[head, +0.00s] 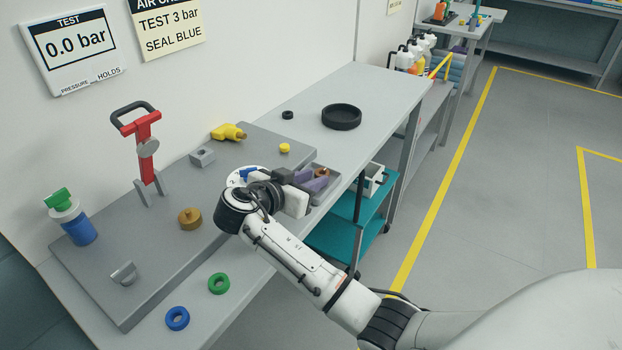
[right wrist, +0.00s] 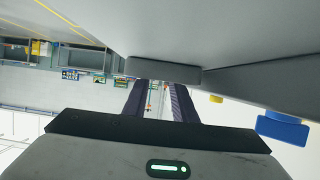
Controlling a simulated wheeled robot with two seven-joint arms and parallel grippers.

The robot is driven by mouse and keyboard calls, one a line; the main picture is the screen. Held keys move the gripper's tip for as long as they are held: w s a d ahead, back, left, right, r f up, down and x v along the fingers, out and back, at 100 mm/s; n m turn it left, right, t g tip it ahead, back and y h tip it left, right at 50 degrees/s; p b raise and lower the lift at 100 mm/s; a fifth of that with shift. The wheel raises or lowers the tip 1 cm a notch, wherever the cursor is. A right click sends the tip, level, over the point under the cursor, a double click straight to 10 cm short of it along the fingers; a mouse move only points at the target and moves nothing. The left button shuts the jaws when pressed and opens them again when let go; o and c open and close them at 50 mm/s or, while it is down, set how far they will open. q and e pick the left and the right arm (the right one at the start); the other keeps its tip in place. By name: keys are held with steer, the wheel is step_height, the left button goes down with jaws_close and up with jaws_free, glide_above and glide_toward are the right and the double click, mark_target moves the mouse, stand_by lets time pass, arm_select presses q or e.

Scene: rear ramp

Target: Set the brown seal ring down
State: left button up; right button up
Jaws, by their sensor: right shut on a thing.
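In the right wrist view the fingers (right wrist: 160,100) point at a grey bar (right wrist: 163,71), and no brown ring can be made out there. My left gripper is not in view.
A green ring (head: 218,283) and a blue ring (head: 178,318) lie near the bench's front edge.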

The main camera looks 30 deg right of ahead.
steer(key=shift+f, duration=0.25)
steer(key=o, duration=0.7)
steer(key=shift+r, duration=0.15)
steer(key=shift+o, duration=0.2)
steer(key=shift+a+r, duration=0.2)
steer(key=b+v, duration=0.1)
steer(key=v, duration=1)
steer(key=shift+s+a+r, duration=0.15)
steer(key=shift+s+a, duration=0.05)
